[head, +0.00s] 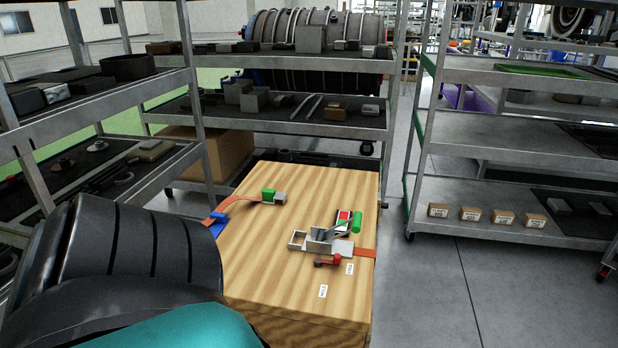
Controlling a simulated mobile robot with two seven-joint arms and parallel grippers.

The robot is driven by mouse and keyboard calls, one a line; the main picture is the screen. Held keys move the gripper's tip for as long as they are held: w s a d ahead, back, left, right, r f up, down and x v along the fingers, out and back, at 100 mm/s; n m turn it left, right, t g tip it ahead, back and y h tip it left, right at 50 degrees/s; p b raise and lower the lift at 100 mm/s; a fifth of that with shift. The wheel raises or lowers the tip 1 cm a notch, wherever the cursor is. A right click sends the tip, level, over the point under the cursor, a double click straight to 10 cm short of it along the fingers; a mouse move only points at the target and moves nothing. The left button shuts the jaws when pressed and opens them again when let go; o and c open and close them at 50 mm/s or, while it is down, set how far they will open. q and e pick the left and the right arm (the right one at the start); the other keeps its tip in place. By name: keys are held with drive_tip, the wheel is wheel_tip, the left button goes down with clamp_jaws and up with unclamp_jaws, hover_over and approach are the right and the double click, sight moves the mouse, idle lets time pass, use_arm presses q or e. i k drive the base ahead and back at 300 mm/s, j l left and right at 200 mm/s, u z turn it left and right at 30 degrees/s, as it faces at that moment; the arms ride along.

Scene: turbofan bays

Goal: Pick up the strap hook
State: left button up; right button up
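A wooden crate top (300,225) carries strap parts. An orange strap (236,199) comes over its left edge past a blue piece (216,222). It ends at a green and grey end piece (273,196), which looks like the strap hook and lies on the wood. At the right, a grey buckle (320,242) with a green-tipped lever (357,222) is joined to a short orange strap (364,253) at the right edge. A small red and dark part (327,261) lies in front of the buckle. Neither gripper is in view.
My black and teal arm fills the lower left and covers the crate's near left corner. Metal racks (260,133) stand behind and at the left (95,110). Another rack (500,210) with small boxes stands at the right. Grey floor is clear between crate and right rack.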

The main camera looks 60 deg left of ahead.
sight(269, 195)
drive_tip(key=i+l+z, duration=0.45)
drive_tip(key=i+l, duration=0.2)
drive_tip(key=i, duration=0.15)
drive_tip(key=i+u, duration=0.45)
drive_tip(key=i+l+u, duration=0.3)
drive_tip(key=i+u, duration=0.15)
drive_tip(key=i+j+u, duration=0.1)
drive_tip(key=i+u, duration=0.6)
drive_tip(key=i+l+u, duration=0.15)
drive_tip(key=i+u, duration=0.95)
drive_tip(key=i+l+u, duration=0.15)
drive_tip(key=u, duration=0.2)
